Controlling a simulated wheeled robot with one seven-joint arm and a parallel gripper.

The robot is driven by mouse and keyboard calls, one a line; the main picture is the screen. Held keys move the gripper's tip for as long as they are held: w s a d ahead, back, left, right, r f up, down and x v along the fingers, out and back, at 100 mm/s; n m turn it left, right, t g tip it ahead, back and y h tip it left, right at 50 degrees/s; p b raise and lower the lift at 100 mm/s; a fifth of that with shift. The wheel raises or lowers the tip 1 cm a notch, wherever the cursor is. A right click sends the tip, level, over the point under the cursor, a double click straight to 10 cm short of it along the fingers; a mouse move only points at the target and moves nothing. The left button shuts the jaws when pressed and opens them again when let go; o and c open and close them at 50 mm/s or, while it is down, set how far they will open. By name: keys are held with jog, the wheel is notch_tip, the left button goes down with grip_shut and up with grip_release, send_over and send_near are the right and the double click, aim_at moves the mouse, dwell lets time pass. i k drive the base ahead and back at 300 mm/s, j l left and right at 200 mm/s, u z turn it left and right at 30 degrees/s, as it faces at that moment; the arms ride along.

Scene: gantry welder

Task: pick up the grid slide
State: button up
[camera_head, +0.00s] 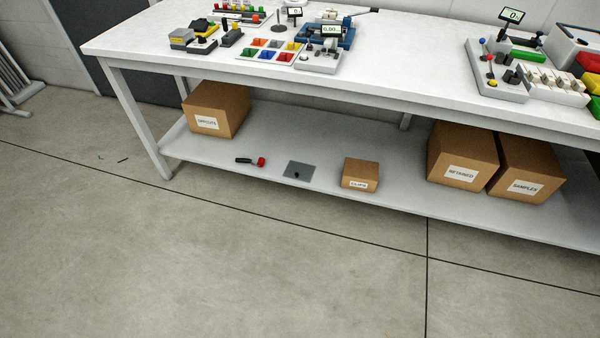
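A flat dark-grey square plate (305,167) with a small black knob-like piece on it lies on the lower shelf, left of the middle. It may be the grid slide, but it is too small to tell its markings. Other small devices on the tabletop are also too small to identify surely. My gripper is not in view, and nothing of my arm shows.
The white bench (380,75) stands above the lower shelf (330,140). A black-and-red tool (251,161) lies left of the plate, and a small carton (360,174) stands right of it. Larger cartons (216,108) stand further out. The floor in front (240,260) is clear.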

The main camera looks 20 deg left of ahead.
aim_at(298, 170)
jog(key=i+j+u, duration=0.15)
jog(key=i+j, duration=0.3)
jog(key=i+j+u, duration=0.1)
jog(key=i+j, duration=0.35)
jog(key=i+j+u, duration=0.15)
jog(key=i+j, duration=0.2)
jog(key=i, duration=0.2)
jog(key=i+j+u, duration=0.15)
jog(key=i+j, duration=0.15)
jog(key=i, duration=0.2)
jog(key=i+j+u, duration=0.15)
jog(key=i, duration=0.4)
jog(key=j, duration=0.1)
